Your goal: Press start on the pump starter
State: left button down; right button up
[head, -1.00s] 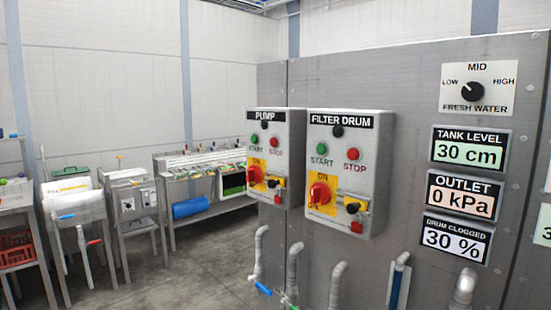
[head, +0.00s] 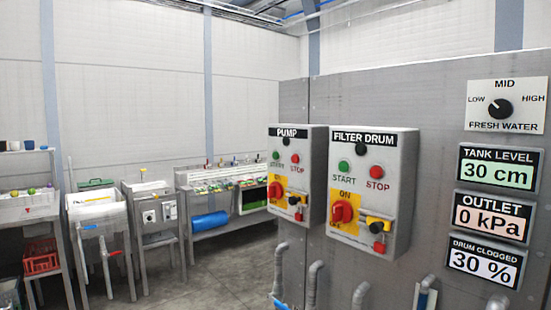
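The pump starter (head: 312,150) is a grey box labelled PUMP on the metal panel, right of the middle in the head view. It has a green START button (head: 276,155), a red STOP button (head: 295,158) and a red rotary switch (head: 275,191) on a yellow plate. A yellow and black piece with a red part sits beside that switch. The similar FILTER DRUM starter (head: 404,170) is just to its right. Neither of my grippers shows in the head view.
The metal panel (head: 440,100) carries a fresh water knob (head: 500,107) and displays reading 30 cm, 0 kPa and 30 %. Pipes (head: 314,285) rise below the starters. Sinks and benches (head: 100,225) stand at the left, with a red crate (head: 41,258). Some floor is clear between.

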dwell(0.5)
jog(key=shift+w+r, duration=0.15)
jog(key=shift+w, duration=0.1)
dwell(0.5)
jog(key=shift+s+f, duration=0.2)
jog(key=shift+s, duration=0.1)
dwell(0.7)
